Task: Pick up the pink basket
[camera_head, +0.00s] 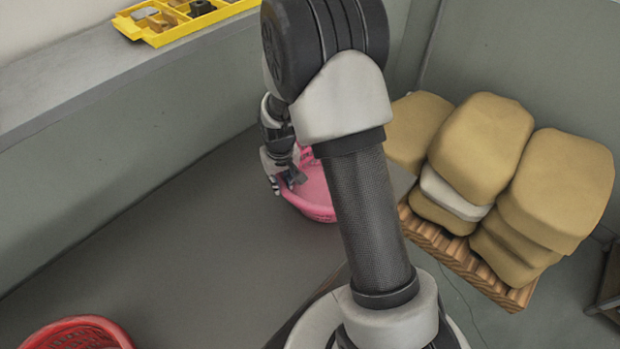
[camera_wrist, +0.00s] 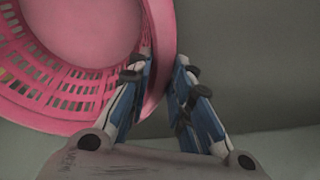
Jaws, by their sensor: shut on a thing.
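The pink basket (camera_head: 318,195) sits on the grey floor behind my arm in the head view, and part of it is hidden by the arm. In the wrist view the pink basket (camera_wrist: 85,35) fills the upper left, with its slotted wall and rim in sight. My gripper (camera_head: 286,181) is at the left side of the basket. In the wrist view my gripper (camera_wrist: 168,82) has its blue-padded fingers on both sides of the basket's rim, shut on it.
A red basket (camera_head: 78,333) stands on the floor at the lower left. A wooden pallet (camera_head: 470,262) with several tan sacks (camera_head: 483,148) stands at the right. A yellow tray (camera_head: 175,32) lies on the ledge (camera_head: 70,85) at the upper left. The floor between is clear.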

